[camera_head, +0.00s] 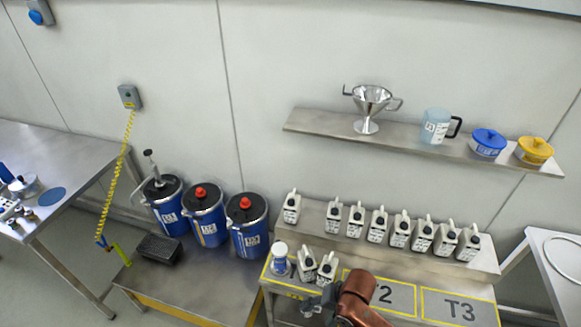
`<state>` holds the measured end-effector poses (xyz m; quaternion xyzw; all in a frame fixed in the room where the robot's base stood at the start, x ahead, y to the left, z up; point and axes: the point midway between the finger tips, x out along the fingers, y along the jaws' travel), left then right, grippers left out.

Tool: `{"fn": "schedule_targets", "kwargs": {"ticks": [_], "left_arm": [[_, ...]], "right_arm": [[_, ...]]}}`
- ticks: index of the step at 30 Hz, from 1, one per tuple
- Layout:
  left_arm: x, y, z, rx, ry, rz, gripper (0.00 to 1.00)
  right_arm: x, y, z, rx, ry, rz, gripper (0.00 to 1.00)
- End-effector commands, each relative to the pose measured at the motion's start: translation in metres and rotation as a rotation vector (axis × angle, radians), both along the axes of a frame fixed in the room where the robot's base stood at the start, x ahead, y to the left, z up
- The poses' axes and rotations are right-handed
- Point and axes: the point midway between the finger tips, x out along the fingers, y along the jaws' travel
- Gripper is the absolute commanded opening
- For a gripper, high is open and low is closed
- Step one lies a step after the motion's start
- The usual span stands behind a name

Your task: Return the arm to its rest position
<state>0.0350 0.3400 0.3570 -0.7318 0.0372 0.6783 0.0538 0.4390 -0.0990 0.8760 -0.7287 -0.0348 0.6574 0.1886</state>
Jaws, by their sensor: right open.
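My right arm, copper coloured, comes in at the bottom edge. My right gripper (314,303) is open and looks empty, over the front bench near its left marked area. From this angle I cannot tell how high the gripper is above the bench. My left gripper is not in view.
A raised shelf (352,246) holds a row of several white bottles. A wall shelf (300,121) carries a metal funnel (369,104), a jug (434,126) and blue and yellow pots. Blue drums (205,217) stand at left. Areas T2 and T3 (461,308) are clear beyond my arm.

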Motion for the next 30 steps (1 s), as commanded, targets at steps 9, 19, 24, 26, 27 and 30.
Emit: {"fn": "schedule_targets", "kwargs": {"ticks": [9,19,24,26,27,30], "left_arm": [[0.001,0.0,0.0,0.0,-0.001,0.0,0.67],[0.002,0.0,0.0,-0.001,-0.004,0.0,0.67],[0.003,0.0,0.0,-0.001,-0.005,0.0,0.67],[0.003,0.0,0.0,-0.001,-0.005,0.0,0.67],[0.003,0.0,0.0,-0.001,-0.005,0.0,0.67],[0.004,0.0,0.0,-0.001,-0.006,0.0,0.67]], "right_arm": [[-0.05,-0.08,-0.026,-0.032,-0.216,0.091,0.62],[-0.127,-0.192,-0.044,-0.271,-0.25,0.135,0.62],[-0.165,-0.231,-0.047,-0.367,-0.22,0.158,0.62],[-0.178,-0.243,-0.047,-0.399,-0.207,0.167,0.62],[-0.186,-0.251,-0.046,-0.419,-0.198,0.172,0.62],[-0.186,-0.256,-0.064,-0.431,-0.186,0.187,0.62]]}}
